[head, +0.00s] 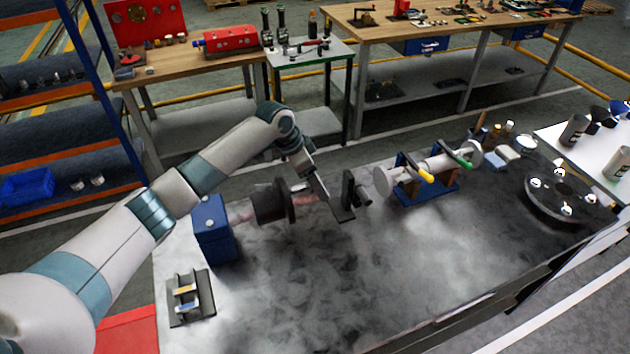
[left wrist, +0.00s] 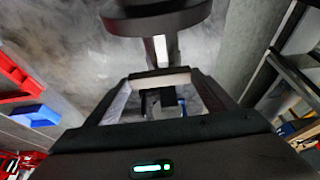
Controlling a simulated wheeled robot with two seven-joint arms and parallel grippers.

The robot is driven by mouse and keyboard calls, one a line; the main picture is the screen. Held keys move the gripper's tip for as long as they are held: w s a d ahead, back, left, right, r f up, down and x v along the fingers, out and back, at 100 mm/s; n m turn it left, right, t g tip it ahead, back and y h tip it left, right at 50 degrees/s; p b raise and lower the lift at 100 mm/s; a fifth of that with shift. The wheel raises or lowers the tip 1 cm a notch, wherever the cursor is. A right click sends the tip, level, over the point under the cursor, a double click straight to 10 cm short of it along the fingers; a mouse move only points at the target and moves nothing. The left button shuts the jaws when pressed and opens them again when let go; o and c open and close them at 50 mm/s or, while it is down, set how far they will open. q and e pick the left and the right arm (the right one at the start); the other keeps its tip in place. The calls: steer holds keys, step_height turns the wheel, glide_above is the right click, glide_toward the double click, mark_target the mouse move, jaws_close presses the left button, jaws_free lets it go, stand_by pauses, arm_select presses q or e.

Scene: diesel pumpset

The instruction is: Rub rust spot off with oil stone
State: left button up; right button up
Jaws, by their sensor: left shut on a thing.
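My left gripper (head: 332,204) is over the bench beside a horizontal shaft (head: 304,196) with a reddish patch, between a black round coupling (head: 270,203) and a black upright bracket (head: 349,188). In the left wrist view the fingers of this gripper (left wrist: 162,82) are shut on a pale bar, seemingly the oil stone (left wrist: 160,78). Just beyond it are the shaft (left wrist: 160,50) and the dark coupling disc (left wrist: 155,18). Whether the stone touches the shaft cannot be told. The stone is hidden in the head view. My right gripper is not in view.
A blue block (head: 214,229) carries the coupling. A black rack (head: 191,298) with yellow and blue pieces stands at the front left. A blue stand (head: 428,190) holds another shaft with yellow and green handles. A dark flange (head: 563,196) lies at the right. The front middle bench is clear.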

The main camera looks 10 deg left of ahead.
arm_select(q)
steer(key=shift+s, duration=0.1)
steer(key=shift+s+d+r+p, duration=0.1)
steer(key=shift+s+d+p, duration=0.25)
steer(key=shift+p, duration=0.2)
steer(key=shift+s+d+p, duration=0.3)
steer(key=shift+s, duration=0.2)
steer(key=shift+w+a, duration=0.1)
steer(key=shift+w, duration=0.05)
steer(key=shift+w+a+b, duration=0.55)
steer(key=shift+w, duration=0.3)
